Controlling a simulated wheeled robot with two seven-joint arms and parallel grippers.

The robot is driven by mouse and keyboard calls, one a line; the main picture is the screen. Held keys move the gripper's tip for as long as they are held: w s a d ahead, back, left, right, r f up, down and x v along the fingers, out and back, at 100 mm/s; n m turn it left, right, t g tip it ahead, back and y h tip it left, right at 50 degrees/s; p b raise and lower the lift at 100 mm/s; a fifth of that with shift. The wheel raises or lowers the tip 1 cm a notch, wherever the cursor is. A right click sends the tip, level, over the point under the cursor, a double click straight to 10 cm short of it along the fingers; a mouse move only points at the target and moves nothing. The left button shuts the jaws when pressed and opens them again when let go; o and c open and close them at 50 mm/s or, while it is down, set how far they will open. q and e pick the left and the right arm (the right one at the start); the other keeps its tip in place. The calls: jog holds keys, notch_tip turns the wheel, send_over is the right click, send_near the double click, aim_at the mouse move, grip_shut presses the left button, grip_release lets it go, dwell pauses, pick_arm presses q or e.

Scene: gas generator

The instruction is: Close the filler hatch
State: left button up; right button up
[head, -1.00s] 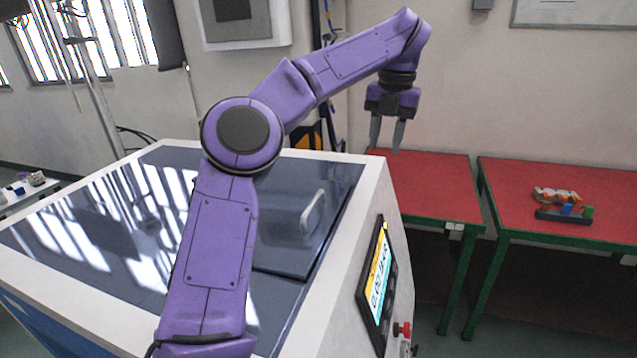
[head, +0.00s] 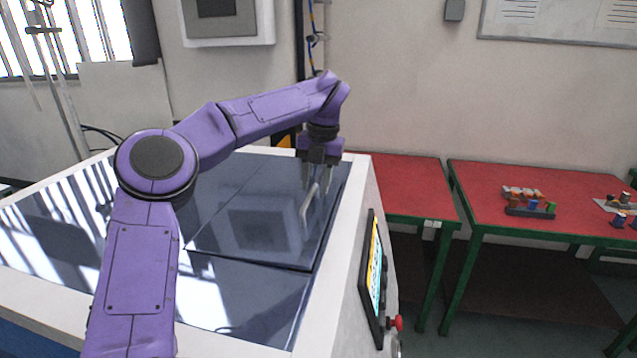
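The generator (head: 364,185) is a white-edged cabinet with a dark, glossy top. The filler hatch (head: 265,235) is a dark panel on that top. It looks flat or nearly flat, and its near edge shows as a thin raised line. A pale bar handle (head: 308,212) stands near its right side. My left gripper (head: 317,188) points down over the far end of the handle, fingers apart. I cannot tell whether the fingers touch the handle or hatch. My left arm hides part of the generator top. My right gripper is out of view.
A control screen (head: 372,270) and a red knob (head: 397,323) are on the generator's right side. Two red-topped tables (head: 405,180) (head: 490,200) stand to the right, the farther one bearing small coloured parts (head: 530,203). A wall cabinet (head: 225,20) hangs behind.

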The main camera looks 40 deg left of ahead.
aim_at(311, 192)
pick_arm(q)
jog(key=shift+s+d+r, duration=0.35)
jog(key=shift+s+r, duration=0.05)
jog(key=shift+s, duration=0.25)
jog(key=shift+s+d+r, duration=0.3)
jog(key=shift+s+r, duration=0.05)
jog(key=shift+s, duration=0.25)
jog(key=shift+s+d+r, duration=0.1)
jog(key=shift+s+r, duration=0.15)
jog(key=shift+s, duration=0.3)
jog(key=c, duration=0.6)
jog(key=shift+f, duration=0.1)
grip_shut()
jog(key=shift+w+a+f, duration=0.25)
jog(key=shift+w+f, duration=0.1)
jog(key=shift+w, duration=0.2)
jog(key=shift+w+a+f, duration=0.25)
jog(key=shift+w+f, duration=0.05)
jog(key=shift+w, duration=0.4)
jog(key=shift+s+d+r, duration=0.35)
jog(key=shift+s+r, duration=0.05)
jog(key=shift+s, duration=0.3)
jog(key=shift+w+a+f, duration=0.2)
jog(key=shift+w+f, duration=0.05)
jog(key=shift+w, duration=0.15)
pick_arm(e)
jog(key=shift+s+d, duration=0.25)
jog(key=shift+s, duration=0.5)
